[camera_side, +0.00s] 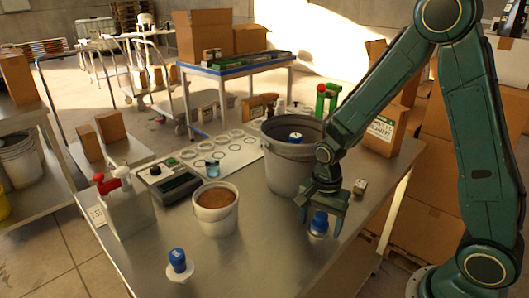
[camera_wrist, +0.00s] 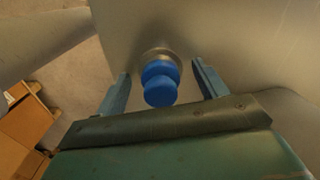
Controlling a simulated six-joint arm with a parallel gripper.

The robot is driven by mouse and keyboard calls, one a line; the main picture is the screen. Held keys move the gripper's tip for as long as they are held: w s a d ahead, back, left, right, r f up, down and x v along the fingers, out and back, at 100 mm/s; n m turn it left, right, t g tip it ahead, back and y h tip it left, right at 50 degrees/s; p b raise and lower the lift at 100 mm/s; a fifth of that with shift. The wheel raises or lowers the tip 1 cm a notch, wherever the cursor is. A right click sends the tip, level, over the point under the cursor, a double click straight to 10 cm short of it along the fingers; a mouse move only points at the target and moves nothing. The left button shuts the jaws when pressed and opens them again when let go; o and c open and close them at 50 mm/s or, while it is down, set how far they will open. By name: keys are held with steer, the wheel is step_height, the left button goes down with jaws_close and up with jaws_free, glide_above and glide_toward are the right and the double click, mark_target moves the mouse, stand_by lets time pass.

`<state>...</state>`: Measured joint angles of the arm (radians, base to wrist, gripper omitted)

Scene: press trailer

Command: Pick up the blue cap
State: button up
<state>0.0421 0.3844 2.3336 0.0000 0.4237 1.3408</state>
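A blue cap (camera_side: 319,222) with a paler base stands upright on the metal table near its right side. My gripper (camera_side: 322,219) is above and around it, pointing down. In the wrist view the blue cap (camera_wrist: 160,84) lies between the two fingers of my gripper (camera_wrist: 162,78). Clear gaps show on both sides, so the gripper is open and not touching it. A second blue cap (camera_side: 177,260) stands on a pale base at the table's front left. Another blue top (camera_side: 295,136) shows inside the large grey bucket.
The large grey bucket (camera_side: 286,178) stands close behind my gripper. A small white bucket (camera_side: 214,214) with brown contents is to the left. A small box (camera_side: 360,187) lies right of the gripper. The table front (camera_side: 255,262) is clear.

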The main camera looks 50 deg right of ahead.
mark_target(321, 215)
steer(key=c, duration=0.9)
steer(key=shift+r, duration=0.5)
jaws_close()
step_height(321, 215, up, 19)
